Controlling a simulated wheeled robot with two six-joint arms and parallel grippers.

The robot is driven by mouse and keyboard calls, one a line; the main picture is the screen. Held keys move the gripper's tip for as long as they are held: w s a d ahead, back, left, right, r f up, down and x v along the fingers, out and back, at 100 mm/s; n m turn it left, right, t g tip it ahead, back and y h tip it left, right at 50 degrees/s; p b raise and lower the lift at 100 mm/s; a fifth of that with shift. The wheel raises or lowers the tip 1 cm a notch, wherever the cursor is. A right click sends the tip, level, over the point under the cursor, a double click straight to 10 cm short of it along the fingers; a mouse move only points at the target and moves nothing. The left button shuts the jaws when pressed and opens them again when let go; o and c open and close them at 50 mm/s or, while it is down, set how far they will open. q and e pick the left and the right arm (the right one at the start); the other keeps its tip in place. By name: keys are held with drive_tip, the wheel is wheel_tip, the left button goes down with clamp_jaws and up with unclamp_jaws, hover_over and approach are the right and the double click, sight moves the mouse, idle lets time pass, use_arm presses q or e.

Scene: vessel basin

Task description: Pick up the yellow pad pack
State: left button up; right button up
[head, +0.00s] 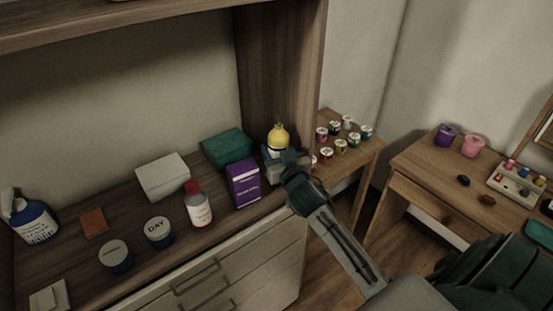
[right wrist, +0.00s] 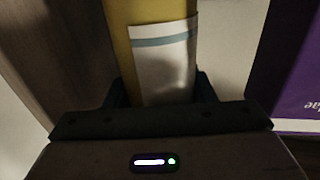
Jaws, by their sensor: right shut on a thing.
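The yellow pad pack (head: 278,136) stands at the right end of the wooden shelf, beside the upright side panel. It has a rounded yellow top and a pale label. My right gripper (head: 284,163) is shut on it, and the gripper hides its lower part. In the right wrist view the yellow pack (right wrist: 122,45) rises upright between the two fingers, with a white label crossed by a blue band. I cannot tell whether its base touches the shelf. My left gripper is not in view.
A purple box (head: 243,184) stands close left of the gripper, with a green box (head: 226,147) behind it. A red-capped bottle (head: 198,206), a DAY jar (head: 158,232) and a white box (head: 163,177) are further left. The side panel (head: 283,70) rises close behind.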

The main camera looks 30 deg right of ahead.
drive_tip(key=s+a+b, duration=0.1)
drive_tip(key=s+a, duration=0.2)
drive_tip(key=s, duration=0.3)
drive_tip(key=s+a+r+b, duration=0.1)
drive_tip(key=s+a+b, duration=0.1)
drive_tip(key=s+a, duration=0.2)
drive_tip(key=shift+s+a, duration=0.3)
drive_tip(key=shift+s, duration=1.5)
